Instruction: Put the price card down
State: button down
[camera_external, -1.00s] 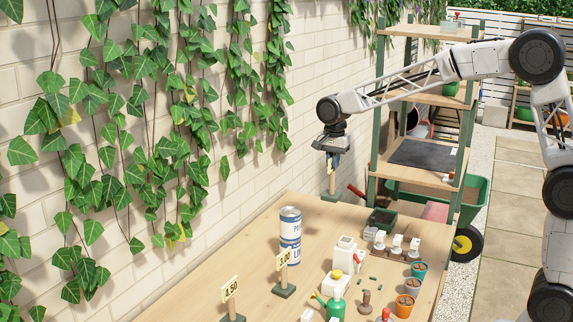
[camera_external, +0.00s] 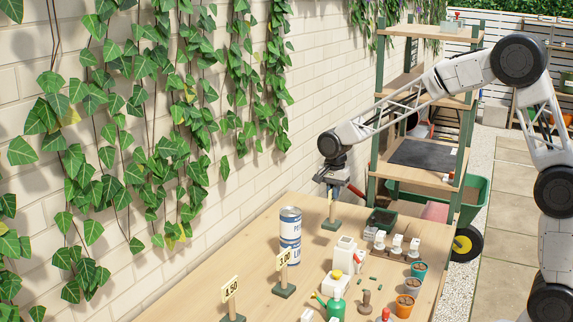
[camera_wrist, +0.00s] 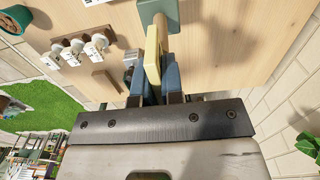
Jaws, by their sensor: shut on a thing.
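The price card (camera_external: 331,210) is a pale upright post on a dark green base, at the far end of the table in the external view. My gripper (camera_external: 332,192) is above it and shut on its upper part. In the wrist view the yellow card (camera_wrist: 153,48) sits between the blue fingers of my gripper (camera_wrist: 157,82), with its green base beyond. The card is about upright, its base at or just above the tabletop (camera_external: 250,245); I cannot tell whether it touches. Its printed face is hidden.
Two other price cards, 3.00 (camera_external: 284,264) and 4.50 (camera_external: 230,290), stand nearer, with a tall can (camera_external: 290,235) between them and mine. A dark tray (camera_external: 381,221) is to the right. Pots, bottles and small items crowd the right side. Bare wood lies left of the can.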

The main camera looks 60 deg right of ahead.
aim_at(332, 222)
jog(key=shift+f, duration=3.15)
jog(key=shift+f, duration=1.95)
jog(key=c, duration=1.2)
grip_release()
jog(key=shift+c, duration=0.2)
notch_tip(332, 222, up, 12)
jog(key=shift+r, duration=0.15)
